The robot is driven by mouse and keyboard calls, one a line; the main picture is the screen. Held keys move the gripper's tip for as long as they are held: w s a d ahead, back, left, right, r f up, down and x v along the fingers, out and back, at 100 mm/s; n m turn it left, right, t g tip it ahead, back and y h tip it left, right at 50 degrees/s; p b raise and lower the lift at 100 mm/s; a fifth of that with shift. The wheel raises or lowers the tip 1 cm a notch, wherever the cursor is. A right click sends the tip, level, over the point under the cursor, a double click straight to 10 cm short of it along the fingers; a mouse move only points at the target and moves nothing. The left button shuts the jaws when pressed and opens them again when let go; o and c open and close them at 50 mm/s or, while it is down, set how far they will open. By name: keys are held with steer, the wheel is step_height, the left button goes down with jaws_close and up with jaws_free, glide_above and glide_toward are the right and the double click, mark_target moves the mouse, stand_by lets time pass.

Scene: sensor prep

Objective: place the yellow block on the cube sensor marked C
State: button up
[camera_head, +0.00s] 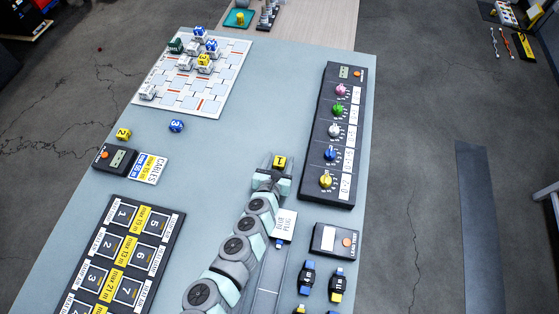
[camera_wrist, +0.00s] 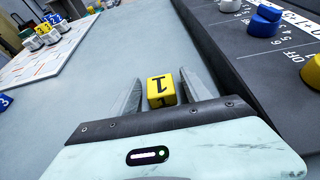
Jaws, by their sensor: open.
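A yellow block marked 1 (camera_head: 279,162) is between the fingertips of my gripper (camera_head: 277,165), over the middle of the table. In the wrist view the yellow block (camera_wrist: 161,92) sits between the two open fingers (camera_wrist: 160,84), with small gaps at its sides. I cannot tell whether it rests on the table. Several small white cube sensors (camera_head: 183,62) stand on the white board (camera_head: 222,72) at the back left; some carry blue or yellow blocks. Their letters are too small to read, so I cannot tell which is C.
Another yellow block (camera_head: 123,134) and a blue block (camera_head: 176,126) lie left on the table (camera_head: 240,110). A dark knob panel (camera_head: 313,190) stands close to the right of my gripper. A numbered black mat (camera_head: 178,222) is at the front left. The table between gripper and board is clear.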

steer(key=shift+r, duration=0.1)
steer(key=shift+r, duration=0.15)
steer(key=p+v, duration=0.2)
steer(key=v, duration=0.8)
steer(key=shift+s+a+p, duration=0.1)
steer(key=shift+s+p, duration=0.25)
steer(key=shift+o, duration=0.4)
steer(key=shift+s+a+r, duration=0.15)
steer(key=shift+s+r, duration=0.1)
steer(key=shift+s, duration=0.35)
